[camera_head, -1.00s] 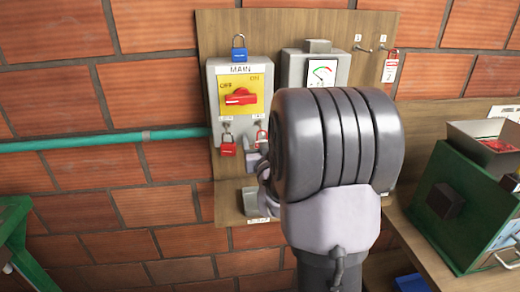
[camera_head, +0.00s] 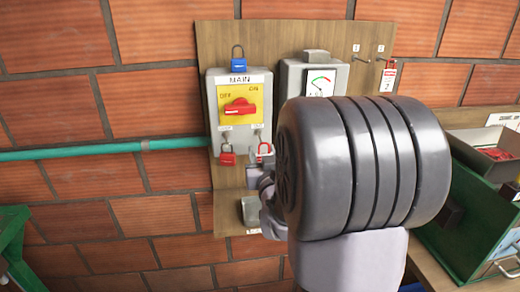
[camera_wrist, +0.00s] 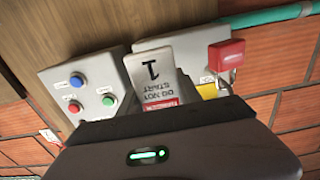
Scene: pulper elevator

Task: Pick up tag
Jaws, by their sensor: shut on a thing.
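A white tag (camera_wrist: 153,76) marked "1" and "DO NOT START", with a red band (camera_wrist: 162,104), stands at the front edge of my gripper (camera_wrist: 160,118) in the wrist view. My gripper is shut on its red-band end, and the text is upside down. In the head view my gripper (camera_head: 256,176) is just below the MAIN switch box (camera_head: 215,110), largely hidden by my dark, round wrist link. A red loop and pale piece (camera_head: 264,151) show just above it; I cannot tell whether they belong to the tag.
A red padlock (camera_head: 227,155) hangs below the box, and a blue padlock (camera_head: 238,60) sits on top. Another tag (camera_head: 388,79) hangs from the right hook; the left hook (camera_head: 360,58) is empty. A button box (camera_wrist: 88,92) is beside the tag.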

